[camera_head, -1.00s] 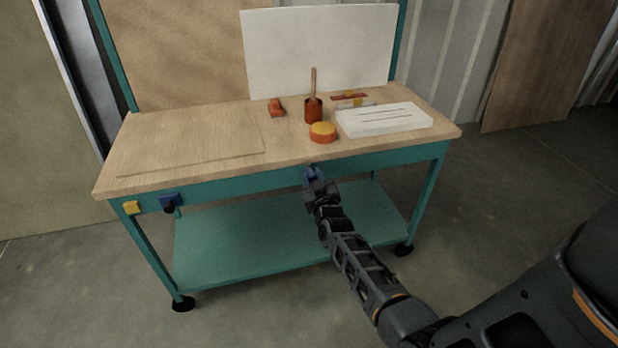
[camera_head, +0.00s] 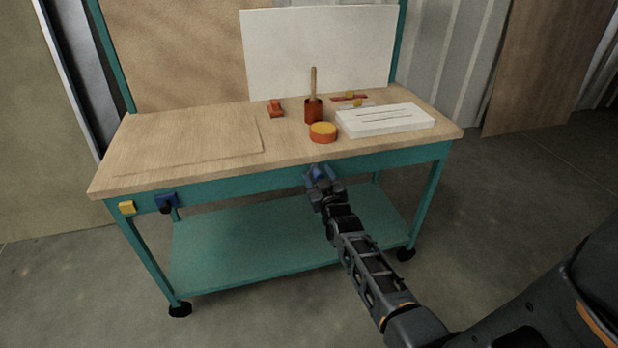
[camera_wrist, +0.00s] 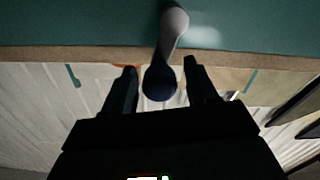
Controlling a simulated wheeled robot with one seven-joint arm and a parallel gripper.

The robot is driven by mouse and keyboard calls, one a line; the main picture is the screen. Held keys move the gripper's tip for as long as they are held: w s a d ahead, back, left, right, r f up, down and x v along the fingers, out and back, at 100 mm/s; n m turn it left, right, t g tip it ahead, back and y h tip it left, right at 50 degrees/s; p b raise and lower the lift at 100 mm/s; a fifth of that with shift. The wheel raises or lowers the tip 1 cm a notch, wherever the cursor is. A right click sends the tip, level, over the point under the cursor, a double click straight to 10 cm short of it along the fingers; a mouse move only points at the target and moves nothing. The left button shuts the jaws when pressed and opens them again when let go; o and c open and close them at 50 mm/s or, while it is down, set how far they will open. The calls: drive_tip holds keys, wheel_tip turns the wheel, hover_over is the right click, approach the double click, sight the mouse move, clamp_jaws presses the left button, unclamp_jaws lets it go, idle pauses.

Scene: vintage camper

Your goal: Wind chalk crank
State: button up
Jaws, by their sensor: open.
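The crank shows in the wrist view as a grey lever (camera_wrist: 174,28) ending in a dark blue round knob (camera_wrist: 160,84). The lever stands out in front of the bench's teal front rail. My gripper (camera_wrist: 160,67) is open, with one finger on each side of the knob and a visible gap on both sides. In the head view my gripper (camera_head: 319,178) is at the middle of the teal front rail (camera_head: 255,182), just below the bench top. A blue part shows at its tip; the crank is mostly hidden there.
The wooden bench top (camera_head: 190,135) holds an orange-yellow round piece (camera_head: 323,132), a red cup with a stick (camera_head: 313,110), a small red object (camera_head: 275,109) and a white slotted block (camera_head: 385,120).

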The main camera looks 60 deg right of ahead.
drive_tip(key=p+v, duration=0.4)
drive_tip(key=v, duration=0.1)
idle(0.7)
drive_tip(key=shift+s, duration=0.1)
